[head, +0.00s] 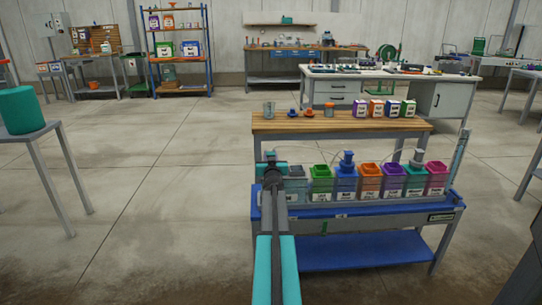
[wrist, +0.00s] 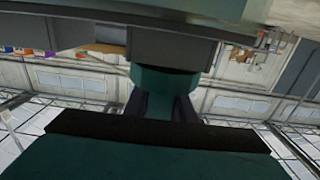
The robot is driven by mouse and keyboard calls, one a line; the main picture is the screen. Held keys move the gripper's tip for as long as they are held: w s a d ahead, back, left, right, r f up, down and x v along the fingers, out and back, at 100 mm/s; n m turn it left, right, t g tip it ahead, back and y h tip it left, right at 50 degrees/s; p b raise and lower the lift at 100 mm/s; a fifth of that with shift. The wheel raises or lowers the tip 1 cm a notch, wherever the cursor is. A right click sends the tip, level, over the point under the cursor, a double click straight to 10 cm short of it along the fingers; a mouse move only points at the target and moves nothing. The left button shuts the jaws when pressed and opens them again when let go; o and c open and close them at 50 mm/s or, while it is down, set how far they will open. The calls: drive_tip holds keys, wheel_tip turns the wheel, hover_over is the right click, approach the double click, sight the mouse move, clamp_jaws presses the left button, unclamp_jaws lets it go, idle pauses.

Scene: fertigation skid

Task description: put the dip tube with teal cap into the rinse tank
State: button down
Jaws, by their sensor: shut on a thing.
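My gripper (head: 271,164) is over the left end of the blue skid bench (head: 345,214). In the wrist view its dark fingers (wrist: 163,104) are shut on a teal cylindrical piece (wrist: 165,82), which looks like the teal cap of the dip tube. The tube itself is hidden from both views. A row of coloured tanks stands on the bench: a grey one (head: 296,187) at the left, partly behind my gripper, then green, blue, orange, purple, teal (head: 413,181) and magenta. Their labels are too small to read, so I cannot tell which is the rinse tank.
A tall clear tube (head: 460,155) rises at the bench's right end. A wooden-topped table (head: 345,124) behind holds several bottles and small parts. Floor to the left is clear up to a stool with a teal drum (head: 18,110).

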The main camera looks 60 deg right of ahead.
drive_tip(key=c, duration=1.4)
unclamp_jaws()
drive_tip(key=shift+a, duration=0.15)
drive_tip(key=p+v, duration=0.1)
drive_tip(key=v, duration=1.2)
drive_tip(key=shift+s+a, duration=0.2)
drive_tip(key=shift+s, duration=0.05)
drive_tip(key=shift+r, duration=0.1)
